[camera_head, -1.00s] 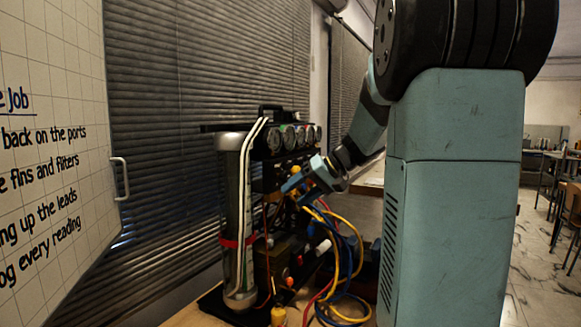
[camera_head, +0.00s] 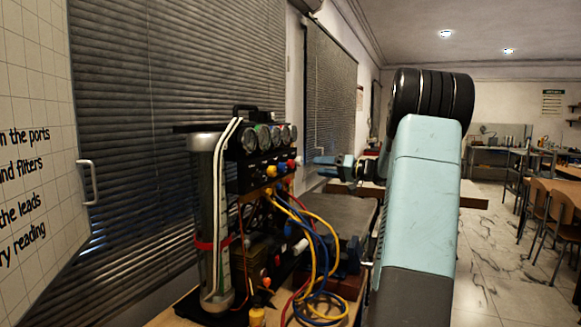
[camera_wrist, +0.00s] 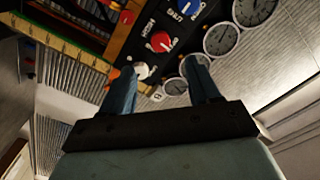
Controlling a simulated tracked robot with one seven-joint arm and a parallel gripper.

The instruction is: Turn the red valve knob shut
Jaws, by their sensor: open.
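The wrist view shows a red knob (camera_wrist: 161,42) on the black panel, beyond and between my fingertips. A blue knob (camera_wrist: 190,9) is above it and a pale knob (camera_wrist: 141,70) below it. My gripper (camera_head: 318,161) is to the right of the rig, pointing left toward the knobs, apart from them. Its two blue fingers (camera_wrist: 160,75) are open with nothing between them.
Several round gauges (camera_head: 270,137) top the rig. Yellow, blue and red hoses (camera_head: 318,250) hang in front of it and coil on the bench. A tall clear cylinder (camera_head: 209,225) stands at its left. A whiteboard (camera_head: 35,140) is at far left.

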